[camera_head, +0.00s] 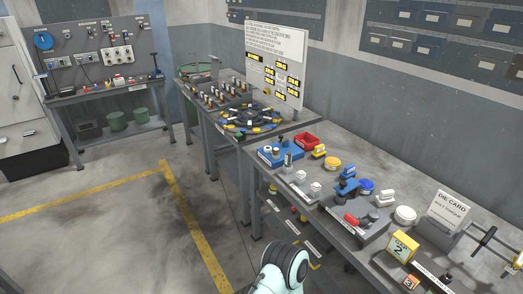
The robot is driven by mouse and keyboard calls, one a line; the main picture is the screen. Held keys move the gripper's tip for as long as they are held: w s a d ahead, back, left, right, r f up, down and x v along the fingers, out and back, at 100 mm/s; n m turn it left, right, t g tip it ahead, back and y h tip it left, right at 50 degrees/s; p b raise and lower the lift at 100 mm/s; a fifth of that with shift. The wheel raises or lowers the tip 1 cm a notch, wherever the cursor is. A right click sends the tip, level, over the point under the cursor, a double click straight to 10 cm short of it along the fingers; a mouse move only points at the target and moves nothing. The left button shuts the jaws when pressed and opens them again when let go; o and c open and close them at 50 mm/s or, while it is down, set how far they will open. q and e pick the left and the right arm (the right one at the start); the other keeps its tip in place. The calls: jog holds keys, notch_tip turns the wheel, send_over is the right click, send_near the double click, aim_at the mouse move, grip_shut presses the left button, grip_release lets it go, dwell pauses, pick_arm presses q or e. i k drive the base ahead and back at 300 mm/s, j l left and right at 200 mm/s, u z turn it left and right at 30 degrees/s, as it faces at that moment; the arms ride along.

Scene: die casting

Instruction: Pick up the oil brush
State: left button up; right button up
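I cannot make out for certain which item is the oil brush; the small tools are too small to tell apart. A long workbench (338,215) runs along the wall toward the lower right and carries many small parts and tools. Dark-handled tools (484,239) stick out at its right end.
A blue tray (268,155), a red bin (306,141), a yellow box marked 2 (402,247) and a die card sign (449,209) stand on the bench. Another bench with a pegboard (106,88) is at the back left. The floor (110,215) at left is open.

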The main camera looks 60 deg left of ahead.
aim_at(319, 153)
jog(key=u, duration=1.45)
jog(key=z, duration=2.25)
jog(key=u, duration=2.1)
jog(key=i+j, duration=0.35)
jog(key=j, duration=0.15)
jog(key=i+j, duration=0.3)
jog(key=j, duration=0.2)
